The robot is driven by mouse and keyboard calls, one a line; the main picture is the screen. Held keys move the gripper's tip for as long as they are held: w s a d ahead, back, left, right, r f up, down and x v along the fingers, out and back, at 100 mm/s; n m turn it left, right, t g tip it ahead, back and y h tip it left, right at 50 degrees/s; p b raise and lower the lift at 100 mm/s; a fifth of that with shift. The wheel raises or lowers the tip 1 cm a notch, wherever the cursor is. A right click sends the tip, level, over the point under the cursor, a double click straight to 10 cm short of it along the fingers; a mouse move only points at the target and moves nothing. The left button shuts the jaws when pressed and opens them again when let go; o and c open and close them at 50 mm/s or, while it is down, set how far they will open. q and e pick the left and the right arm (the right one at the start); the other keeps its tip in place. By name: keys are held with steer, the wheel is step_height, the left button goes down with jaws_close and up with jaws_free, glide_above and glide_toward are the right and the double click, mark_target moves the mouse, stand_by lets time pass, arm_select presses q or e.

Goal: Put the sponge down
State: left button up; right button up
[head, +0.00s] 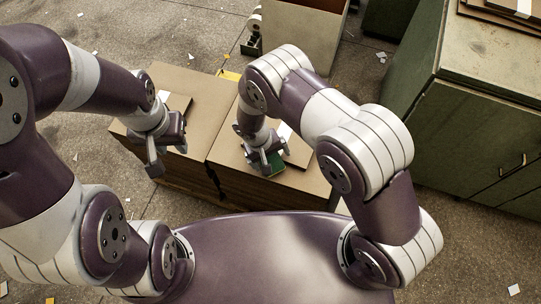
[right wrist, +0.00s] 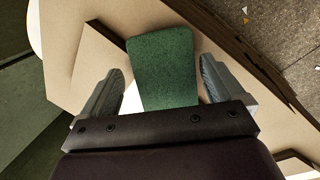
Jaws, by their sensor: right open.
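The green sponge (right wrist: 163,65) lies on the greyboard in the right wrist view, and part of it shows in the head view (head: 276,164) under my right gripper. My right gripper (head: 265,167) is open, with its two fingers (right wrist: 165,88) apart on either side of the sponge and gaps showing on both sides. The sponge's near end is hidden by the gripper body. My left gripper (head: 166,160) is over the front of the left board stack and looks open and empty.
Two brown greyboard stacks stand side by side, the left (head: 190,85) and right (head: 310,165). Smaller boards and white sheets lie on top. A green cabinet (head: 475,140) stands right; an open box (head: 300,35) is behind. Paper scraps litter the floor.

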steer(key=p+v, duration=0.1)
steer(key=v, duration=1.1)
steer(key=d+r+m+y, duration=0.2)
steer(key=d+r, duration=0.7)
steer(key=s+d+r+m+t, duration=0.1)
steer(key=s+d+r, duration=0.5)
steer(key=s+d, duration=0.2)
steer(key=shift+d+r+m+y, duration=0.3)
steer(key=shift+d+m+y, duration=0.1)
steer(key=shift+d, duration=0.45)
steer(key=shift+o, duration=0.4)
steer(key=shift+s, duration=0.15)
steer(key=shift+a, duration=0.15)
